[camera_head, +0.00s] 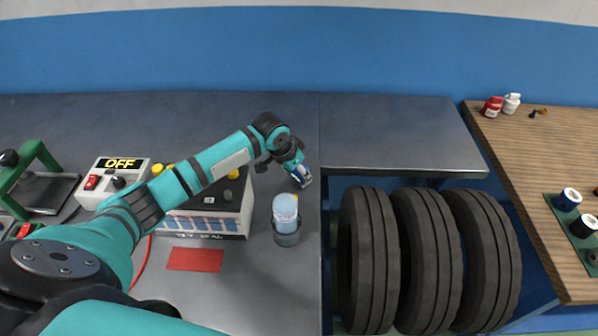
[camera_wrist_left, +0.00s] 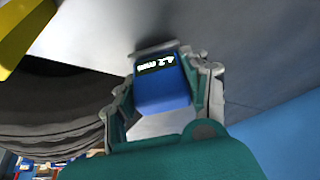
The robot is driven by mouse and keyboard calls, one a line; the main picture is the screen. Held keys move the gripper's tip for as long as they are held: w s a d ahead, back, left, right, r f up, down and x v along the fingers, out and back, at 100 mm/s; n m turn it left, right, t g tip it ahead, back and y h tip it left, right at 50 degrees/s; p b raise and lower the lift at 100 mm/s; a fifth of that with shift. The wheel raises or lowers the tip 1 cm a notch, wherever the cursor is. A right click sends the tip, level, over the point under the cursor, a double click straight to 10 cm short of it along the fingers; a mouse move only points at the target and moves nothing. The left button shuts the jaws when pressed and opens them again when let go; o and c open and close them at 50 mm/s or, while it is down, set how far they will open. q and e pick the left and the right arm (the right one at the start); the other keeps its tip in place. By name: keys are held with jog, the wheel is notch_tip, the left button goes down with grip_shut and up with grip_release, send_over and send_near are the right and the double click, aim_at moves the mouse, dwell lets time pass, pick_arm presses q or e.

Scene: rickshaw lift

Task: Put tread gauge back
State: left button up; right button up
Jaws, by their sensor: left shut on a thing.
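The tread gauge (camera_head: 305,181) is a small blue block with a pale face, seen in the head view at the tip of my left arm. My left gripper (camera_head: 297,170) is shut on it, above the grey bench near the seam at its middle. In the left wrist view the gauge (camera_wrist_left: 163,92) sits between the two fingers of the gripper (camera_wrist_left: 167,70). Its dark display shows white characters like "4.2 mm". The gauge's far end is hidden. My right gripper is not in view.
A battery (camera_head: 205,220) and a red mat (camera_head: 195,260) lie left. Three tyres (camera_head: 428,255) stand right. The grey top (camera_head: 395,135) behind them is clear.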

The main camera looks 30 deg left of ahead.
pick_arm(q)
jog(key=shift+f, duration=0.45)
jog(key=o, duration=1)
jog(key=b+v, duration=0.1)
jog(key=v, duration=1.1)
jog(key=shift+r, duration=0.15)
